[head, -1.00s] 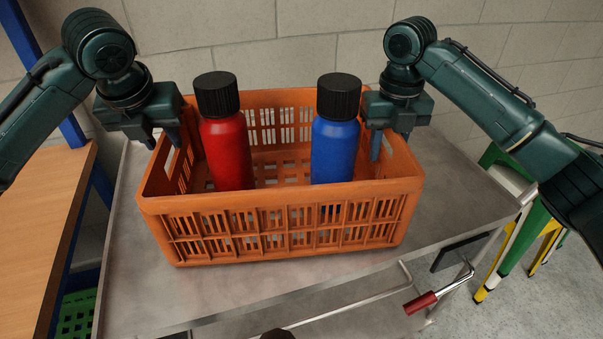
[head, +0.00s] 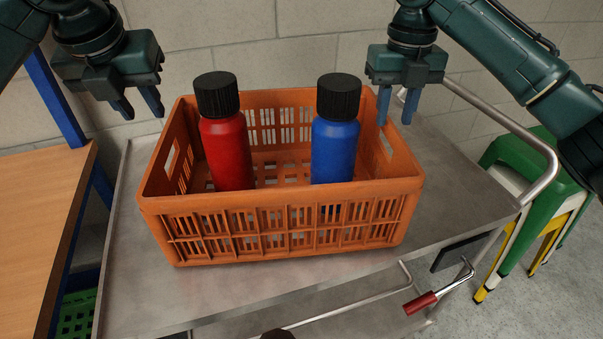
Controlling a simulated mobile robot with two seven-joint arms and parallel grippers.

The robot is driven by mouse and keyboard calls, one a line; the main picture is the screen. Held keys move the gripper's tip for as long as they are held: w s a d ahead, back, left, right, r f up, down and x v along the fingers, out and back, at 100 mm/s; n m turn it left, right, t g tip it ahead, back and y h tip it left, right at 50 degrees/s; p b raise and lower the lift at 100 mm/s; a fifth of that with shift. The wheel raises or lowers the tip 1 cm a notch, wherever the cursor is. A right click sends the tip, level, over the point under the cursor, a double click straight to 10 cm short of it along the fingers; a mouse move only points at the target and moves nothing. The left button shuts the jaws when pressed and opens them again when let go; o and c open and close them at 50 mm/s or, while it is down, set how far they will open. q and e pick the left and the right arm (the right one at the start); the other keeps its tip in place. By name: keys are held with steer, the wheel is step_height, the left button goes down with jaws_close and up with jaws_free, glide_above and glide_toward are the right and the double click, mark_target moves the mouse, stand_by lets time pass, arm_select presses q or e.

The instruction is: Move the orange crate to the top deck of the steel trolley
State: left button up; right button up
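The orange crate (head: 285,230) sits upright on the top deck of the steel trolley (head: 235,300). A red bottle (head: 227,152) and a blue bottle (head: 334,150), both with black caps, stand inside it. My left gripper (head: 139,108) is open and empty, above and to the left of the crate's left end, apart from it. My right gripper (head: 396,108) is open and empty above the crate's right end wall; its fingers show a gap between them and it appears clear of the rim.
A wooden-topped bench (head: 40,210) with a blue frame stands at the left. Green and yellow stools (head: 545,190) stand at the right. A red-handled lever (head: 420,303) shows at the trolley's front right. A block wall is behind; bare deck surrounds the crate.

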steer(key=shift+r, duration=2.2)
